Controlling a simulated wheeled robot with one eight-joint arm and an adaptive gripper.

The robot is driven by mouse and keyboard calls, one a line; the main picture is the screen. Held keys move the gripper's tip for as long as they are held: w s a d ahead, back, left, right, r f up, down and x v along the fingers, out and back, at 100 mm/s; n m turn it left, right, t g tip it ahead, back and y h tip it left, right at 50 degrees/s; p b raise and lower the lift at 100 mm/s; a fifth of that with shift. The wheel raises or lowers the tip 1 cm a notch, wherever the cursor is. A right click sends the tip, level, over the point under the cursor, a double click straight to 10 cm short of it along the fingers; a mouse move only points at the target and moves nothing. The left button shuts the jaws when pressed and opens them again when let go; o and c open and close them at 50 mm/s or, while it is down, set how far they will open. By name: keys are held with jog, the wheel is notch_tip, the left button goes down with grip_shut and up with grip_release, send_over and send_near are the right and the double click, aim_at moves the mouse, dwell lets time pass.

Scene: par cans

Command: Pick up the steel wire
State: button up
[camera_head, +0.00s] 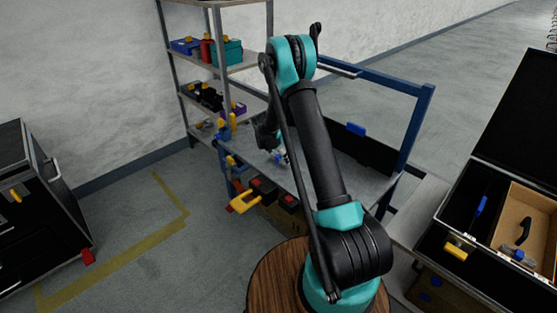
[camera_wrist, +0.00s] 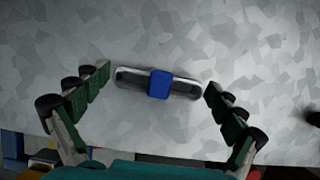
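An elongated silver-and-black piece with a blue block (camera_wrist: 158,84) at its middle lies in the wrist view on a grey mottled surface (camera_wrist: 220,40). It may be the steel wire, but I cannot tell for sure. My gripper (camera_wrist: 157,77) is open, with one finger at each side of this piece. Small gaps show between its ends and the fingertips, and nothing is held. In the head view my gripper is low over the left part of the workbench (camera_head: 378,184), partly hidden by my arm. A small silver-and-blue thing (camera_head: 280,157) shows beside it there.
A metal shelf rack (camera_head: 245,66) with boxes and tools stands behind the bench's left end. A blue frame (camera_head: 410,125) rises at the bench's right. An open black case (camera_head: 478,255) is at right, a dark cabinet (camera_head: 40,215) at left.

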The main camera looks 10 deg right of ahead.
jog(key=c, duration=0.6)
jog(key=shift+r, duration=0.1)
jog(key=shift+c, duration=0.2)
